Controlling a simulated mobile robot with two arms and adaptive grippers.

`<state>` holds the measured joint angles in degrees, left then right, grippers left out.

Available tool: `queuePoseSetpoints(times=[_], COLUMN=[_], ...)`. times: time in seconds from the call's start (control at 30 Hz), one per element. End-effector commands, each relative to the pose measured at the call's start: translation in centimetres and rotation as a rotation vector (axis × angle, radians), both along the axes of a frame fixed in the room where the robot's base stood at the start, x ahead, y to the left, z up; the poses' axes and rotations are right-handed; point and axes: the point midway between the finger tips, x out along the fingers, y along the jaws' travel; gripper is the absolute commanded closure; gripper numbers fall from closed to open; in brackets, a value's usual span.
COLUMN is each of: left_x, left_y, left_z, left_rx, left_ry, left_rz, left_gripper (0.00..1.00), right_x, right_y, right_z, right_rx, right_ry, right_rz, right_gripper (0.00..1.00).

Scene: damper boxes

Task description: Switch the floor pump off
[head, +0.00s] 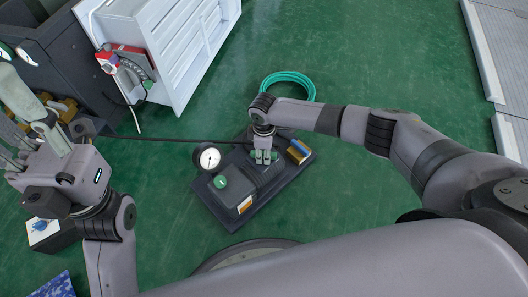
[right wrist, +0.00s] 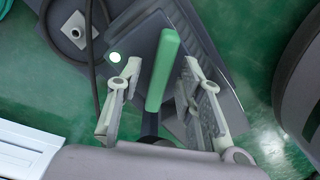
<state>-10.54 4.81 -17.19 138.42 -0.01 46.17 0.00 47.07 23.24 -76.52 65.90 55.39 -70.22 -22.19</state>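The floor pump (head: 230,207) is a dark grey unit on the green floor, with a round white gauge (head: 208,158) and a round green part (head: 220,182) on it. My right gripper (head: 263,158) is over the pump, pointing down. In the right wrist view a green lever handle (right wrist: 163,70) stands between the fingers of this gripper (right wrist: 160,98). The fingers are open, with a gap on both sides of the handle.
A coiled green hose (head: 288,84) lies behind the pump. A white cabinet (head: 190,50) with a red device (head: 122,60) on its side stands at the back left. A dark cable (head: 165,139) runs leftward from the pump.

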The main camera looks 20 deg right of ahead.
Motion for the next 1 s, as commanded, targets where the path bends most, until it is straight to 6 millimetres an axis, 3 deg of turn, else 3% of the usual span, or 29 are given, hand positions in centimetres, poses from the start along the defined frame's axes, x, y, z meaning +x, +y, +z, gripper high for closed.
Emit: queuePoseSetpoints(times=[0.13, 0.63, 1.0], left_x=[-0.01, -0.03, -0.03], left_y=[0.0, 0.0, 0.01], left_z=[0.03, 0.04, 0.22], left_rx=[0.0, 0.0, -0.001], left_ry=[0.0, -0.001, -0.001], left_rz=[0.0, -0.001, -0.001], left_gripper=[0.6, 0.6, 0.6], right_x=[-0.01, -0.01, -0.02], right_y=[0.02, 0.01, 0.02], right_z=[0.03, 0.04, 0.1], right_rx=[0.0, 0.0, 0.0], right_ry=[0.0, 0.0, 0.001], right_rz=[0.0, 0.0, -0.008], right_gripper=[0.67, 1.0, 1.0])
